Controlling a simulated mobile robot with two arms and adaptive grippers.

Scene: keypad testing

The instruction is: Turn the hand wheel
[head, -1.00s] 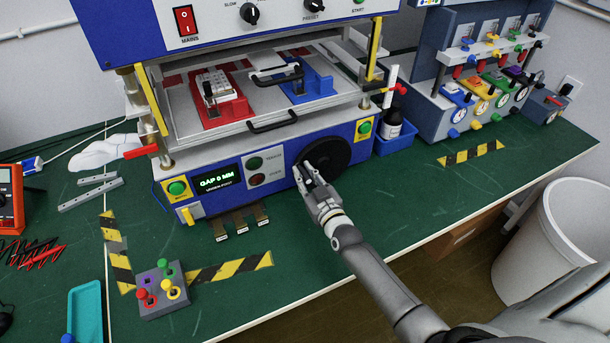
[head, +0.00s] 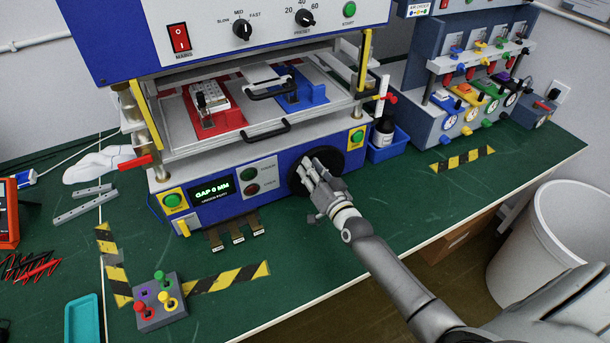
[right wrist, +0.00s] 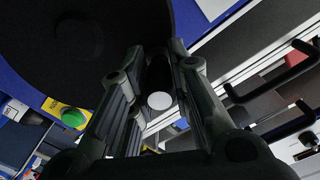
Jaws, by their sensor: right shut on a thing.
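The black hand wheel (head: 334,161) is on the blue front panel of the press, right of the display. My right gripper (head: 311,170) is in front of the wheel's face and covers part of it. In the right wrist view the dark wheel (right wrist: 75,35) fills the upper left. There my right gripper (right wrist: 157,95) is shut on the wheel's dark handle (right wrist: 159,76), whose pale round end (right wrist: 160,101) shows between the fingers. My left gripper is not in view.
The display (head: 212,192) seems to read "GAP 0 MM". Green and red buttons sit between it and the wheel. A blue bin with a bottle (head: 385,148) stands close right of the wheel. A joystick box (head: 160,303) is at the front left. Bench right of my arm is clear.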

